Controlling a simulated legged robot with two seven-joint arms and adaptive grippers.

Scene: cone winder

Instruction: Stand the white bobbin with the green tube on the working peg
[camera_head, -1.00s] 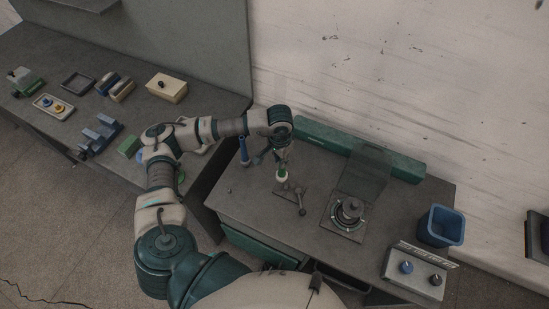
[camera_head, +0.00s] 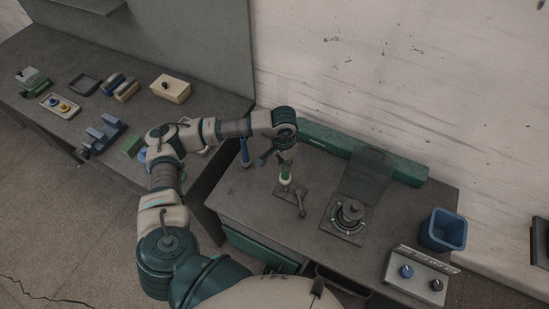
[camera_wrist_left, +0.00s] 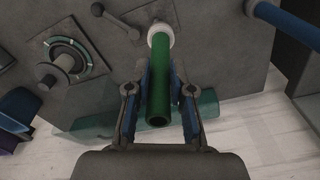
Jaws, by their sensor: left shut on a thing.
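The white bobbin (camera_head: 285,181) with the green tube (camera_wrist_left: 162,75) is upright in the head view, over the dark plate (camera_head: 284,192) with the lever. In the left wrist view its white part (camera_wrist_left: 160,33) is at the far end of the tube, against the plate area. My left gripper (camera_wrist_left: 160,88) is shut on the green tube, one finger on each side; it also shows from above in the head view (camera_head: 286,166). The working peg is not visible under the bobbin. I cannot tell whether the bobbin touches the plate. My right gripper is out of view.
A lever with a ball end (camera_head: 302,212) stands just right of the bobbin. A round dial-like unit (camera_head: 350,214) with a raised guard (camera_head: 368,172) is farther right. A blue bin (camera_head: 443,230) and a knob box (camera_head: 420,272) are at the right edge. A blue-handled tool (camera_head: 244,150) stands left.

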